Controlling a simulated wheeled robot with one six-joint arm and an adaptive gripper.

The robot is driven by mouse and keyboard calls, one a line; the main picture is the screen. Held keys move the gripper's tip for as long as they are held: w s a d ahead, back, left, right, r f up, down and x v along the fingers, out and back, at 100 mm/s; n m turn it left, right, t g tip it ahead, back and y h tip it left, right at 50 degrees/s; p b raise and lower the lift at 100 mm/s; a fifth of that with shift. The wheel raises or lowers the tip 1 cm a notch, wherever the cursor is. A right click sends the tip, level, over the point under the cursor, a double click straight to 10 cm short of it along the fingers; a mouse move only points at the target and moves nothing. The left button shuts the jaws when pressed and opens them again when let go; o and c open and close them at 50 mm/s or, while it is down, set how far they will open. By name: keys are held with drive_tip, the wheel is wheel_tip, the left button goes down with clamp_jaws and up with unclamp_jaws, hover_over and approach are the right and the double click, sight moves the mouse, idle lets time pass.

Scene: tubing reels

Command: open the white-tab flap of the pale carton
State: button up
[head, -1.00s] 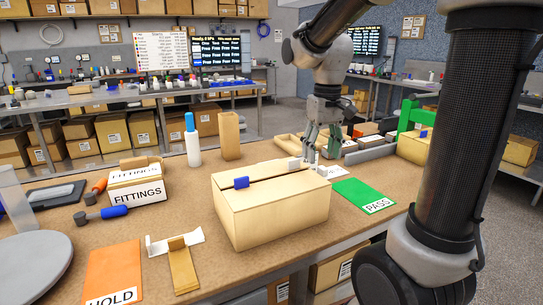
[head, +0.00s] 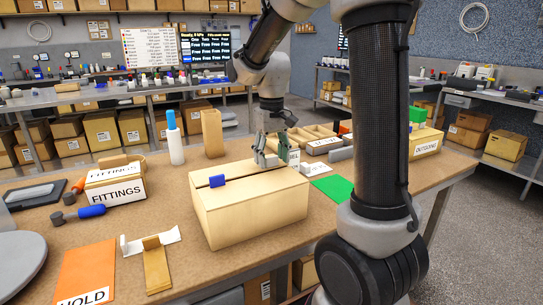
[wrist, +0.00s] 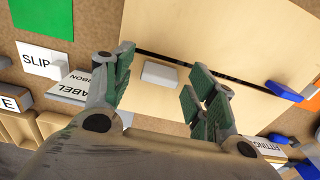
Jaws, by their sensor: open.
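The pale carton (head: 250,215) stands on the brown bench with its top flaps down, meeting at a dark seam. A blue tab (head: 217,181) sits on the near-left part of its top. The white tab (wrist: 160,74) lies at the seam's far end, and in the head view my fingers partly hide it. My gripper (head: 271,154) is at the carton's far right end. In the wrist view my open gripper (wrist: 160,78) has fingers on either side of the white tab, with a gap showing. I cannot tell whether a finger touches the carton.
A blue-capped bottle (head: 174,140) and a brown upright box (head: 212,133) stand behind the carton. A fittings box (head: 115,185) is at left. Bare bench lies in front.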

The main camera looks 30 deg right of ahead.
clamp_jaws()
idle(0.3)
